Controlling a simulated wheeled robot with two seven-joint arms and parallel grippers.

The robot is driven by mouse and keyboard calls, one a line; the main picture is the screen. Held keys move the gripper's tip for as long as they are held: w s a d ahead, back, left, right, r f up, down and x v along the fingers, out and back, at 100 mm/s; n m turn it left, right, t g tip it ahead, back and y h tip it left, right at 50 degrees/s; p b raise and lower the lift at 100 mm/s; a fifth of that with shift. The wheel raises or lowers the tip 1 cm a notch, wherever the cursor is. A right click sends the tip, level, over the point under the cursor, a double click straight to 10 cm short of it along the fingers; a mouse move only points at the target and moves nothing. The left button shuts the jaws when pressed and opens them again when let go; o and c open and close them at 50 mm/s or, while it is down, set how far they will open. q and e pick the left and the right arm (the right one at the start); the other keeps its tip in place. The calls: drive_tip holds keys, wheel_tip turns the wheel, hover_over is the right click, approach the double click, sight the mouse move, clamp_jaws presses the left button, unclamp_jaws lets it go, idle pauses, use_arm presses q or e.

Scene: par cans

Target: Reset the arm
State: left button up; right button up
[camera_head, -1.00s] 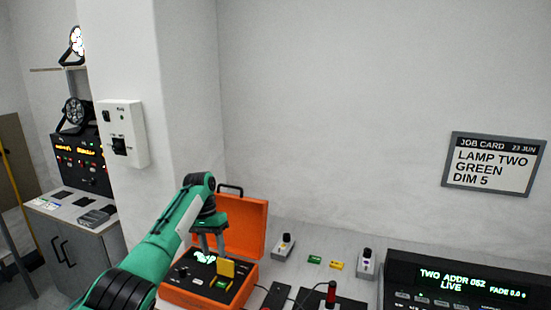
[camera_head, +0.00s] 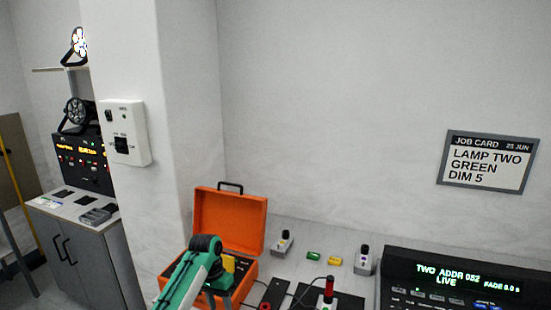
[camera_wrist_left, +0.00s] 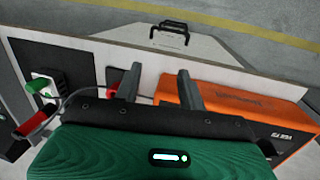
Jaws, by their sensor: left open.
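My left arm (camera_head: 190,275), green and black, comes in low from the bottom left in the head view and covers part of the open orange case (camera_head: 232,220). In the left wrist view my left gripper (camera_wrist_left: 158,84) has its two dark fingers apart with nothing held between them. The orange case's side (camera_wrist_left: 230,103) is close to the right finger in that view. In the head view the gripper's fingertips are hard to make out. My right gripper is not in view.
A red-handled device (camera_head: 329,290) and a lit console (camera_head: 455,280) stand right of the case. Small green (camera_head: 313,257) and yellow (camera_head: 334,261) blocks lie behind. A white pillar (camera_head: 140,190) rises left. The wrist view shows a red plug (camera_wrist_left: 30,124) and cable.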

use_arm(q)
drive_tip(key=s+f+t, duration=0.1)
drive_tip(key=s+f, duration=0.3)
drive_tip(key=s, duration=0.3)
drive_tip(key=s+a+f+t, duration=0.1)
drive_tip(key=s+f, duration=0.2)
drive_tip(key=s, duration=0.4)
drive_tip(key=s+f+t, duration=0.1)
drive_tip(key=s+f, duration=0.3)
drive_tip(key=s, duration=0.3)
drive_tip(key=s+a+r+n+t, duration=0.1)
drive_tip(key=s+a+r, duration=0.15)
drive_tip(key=s, duration=0.45)
drive_tip(key=s+a+r+n+y, duration=0.1)
drive_tip(key=s+r, duration=0.2)
drive_tip(key=s, duration=0.5)
drive_tip(key=s+a+r+t, duration=0.1)
drive_tip(key=s+a+r, duration=0.15)
drive_tip(key=s, duration=0.45)
wheel_tip(320, 180, down, 30)
drive_tip(key=r+g, duration=0.1)
drive_tip(key=s+a+f+g, duration=0.1)
drive_tip(key=s+a+f, duration=0.2)
drive_tip(key=s+f, duration=1.6)
wheel_tip(320, 180, down, 3)
drive_tip(key=shift+s+r+y, duration=0.1)
drive_tip(key=shift+s+y, duration=0.2)
drive_tip(key=shift+s, duration=0.05)
